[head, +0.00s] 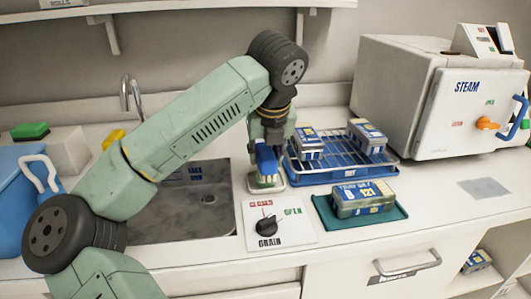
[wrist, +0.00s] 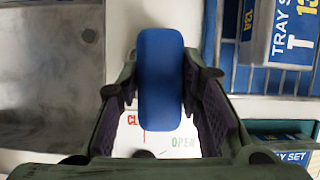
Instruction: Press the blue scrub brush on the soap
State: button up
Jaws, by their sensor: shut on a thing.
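The blue scrub brush (head: 266,159) is held upright in my gripper (head: 271,140), beside the sink. In the wrist view the brush's long blue back (wrist: 161,80) lies between the two fingers of my gripper (wrist: 161,86), which are shut on its sides. Below the brush's blue body, pale bristles show just above or at a small light dish (head: 267,188) on the counter. The soap cannot be made out clearly; the brush covers the dish's middle. I cannot tell whether the bristles touch anything there.
The sink (head: 190,222) is left of the dish. A blue wire rack (head: 340,175) with tray-set boxes is close on the right, and a teal tray (head: 393,215) is in front of it. A white panel with a black knob (head: 267,225) is in front. A steam sterilizer (head: 400,95) stands at the back right.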

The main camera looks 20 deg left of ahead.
aim_at(263, 145)
jog(key=shift+f+b, duration=0.55)
jog(key=shift+b, duration=0.2)
dwell(1.8)
jog(key=shift+r+p, duration=1.9)
jog(key=shift+r, duration=1.7)
